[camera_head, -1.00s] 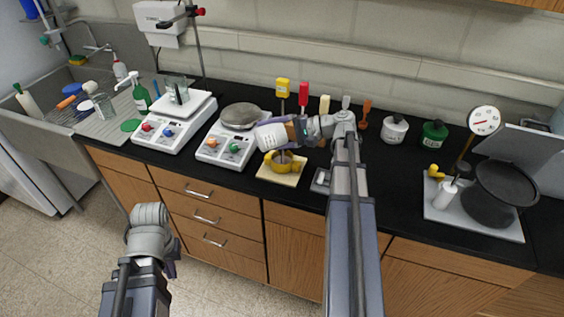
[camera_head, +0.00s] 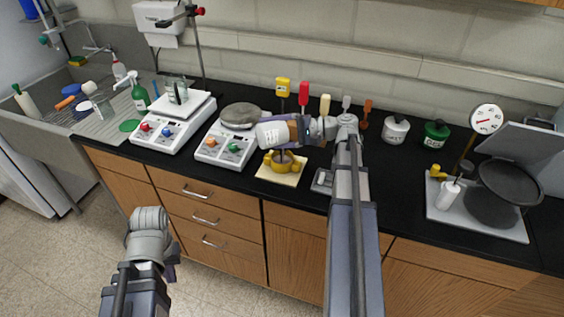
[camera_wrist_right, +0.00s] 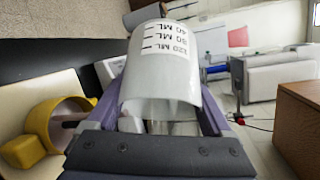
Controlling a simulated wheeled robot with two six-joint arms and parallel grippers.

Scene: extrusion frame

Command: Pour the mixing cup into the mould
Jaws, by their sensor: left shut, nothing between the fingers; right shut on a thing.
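The mixing cup (camera_head: 271,134) is a white cup with printed volume marks. My right gripper (camera_head: 297,129) is shut on it and holds it tilted on its side, above and slightly left of the mould. The cup also fills the middle of the right wrist view (camera_wrist_right: 165,75). The mould (camera_head: 283,163) is a yellow ring-like piece with side lugs on a pale square board; it shows at the left of the right wrist view (camera_wrist_right: 55,122). I cannot see any liquid leaving the cup. My left gripper (camera_head: 165,272) is shut and empty, low in front of the drawers.
Two hotplate-like devices (camera_head: 232,143) (camera_head: 172,128) stand left of the mould. Colored-handled tools (camera_head: 303,95) stand behind it. Lidded pots (camera_head: 395,130) (camera_head: 435,133) and a vacuum chamber (camera_head: 493,195) are at right. The black counter between is mostly clear.

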